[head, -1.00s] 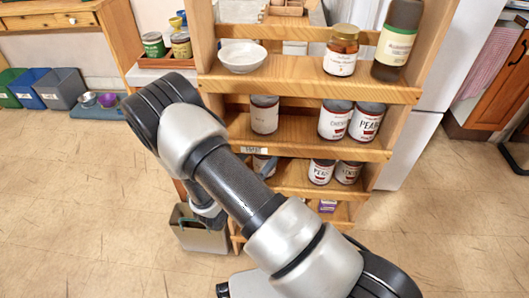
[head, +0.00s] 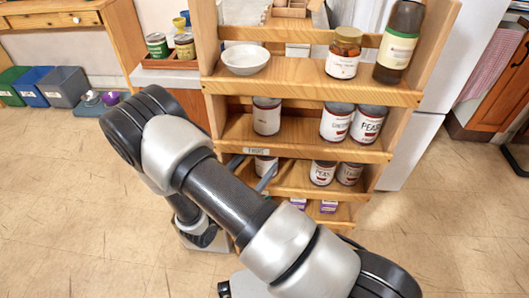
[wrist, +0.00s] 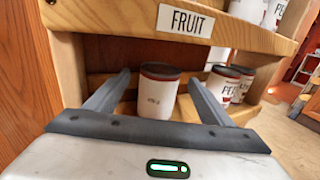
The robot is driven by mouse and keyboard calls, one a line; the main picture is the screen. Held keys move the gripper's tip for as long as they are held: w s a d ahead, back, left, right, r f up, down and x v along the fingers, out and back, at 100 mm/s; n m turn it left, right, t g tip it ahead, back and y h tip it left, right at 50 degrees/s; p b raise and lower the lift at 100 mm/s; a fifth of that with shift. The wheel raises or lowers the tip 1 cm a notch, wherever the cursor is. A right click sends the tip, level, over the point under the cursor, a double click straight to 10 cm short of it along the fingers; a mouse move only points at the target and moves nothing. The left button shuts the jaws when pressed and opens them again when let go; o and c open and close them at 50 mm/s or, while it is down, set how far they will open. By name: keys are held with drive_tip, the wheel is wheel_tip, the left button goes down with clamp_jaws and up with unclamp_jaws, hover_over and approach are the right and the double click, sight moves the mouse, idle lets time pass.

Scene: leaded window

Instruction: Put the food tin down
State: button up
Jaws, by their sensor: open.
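The food tin (wrist: 157,92), white with a dark lid and a dark red band, stands upright on the shelf below the FRUIT label in the wrist view. It also shows in the head view (head: 263,164), partly hidden by the shelf edge above. My gripper (wrist: 158,78) is open, with one finger on each side of the tin and a visible gap to each. In the head view my gripper's fingers (head: 250,170) reach into this lower shelf at its left. The tin's base is hard to make out.
Several similar tins stand to the right on this shelf (head: 322,173) and on the shelf above (head: 337,122). The FRUIT label (wrist: 186,21) is on the shelf edge just above my fingers. A wooden side post (wrist: 70,70) is close on the left. Purple boxes (head: 328,206) sit lower down.

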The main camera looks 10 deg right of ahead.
drive_tip(key=v, duration=0.6)
drive_tip(key=shift+p, duration=0.35)
drive_tip(key=shift+s+a, duration=0.1)
drive_tip(key=shift+s, duration=0.05)
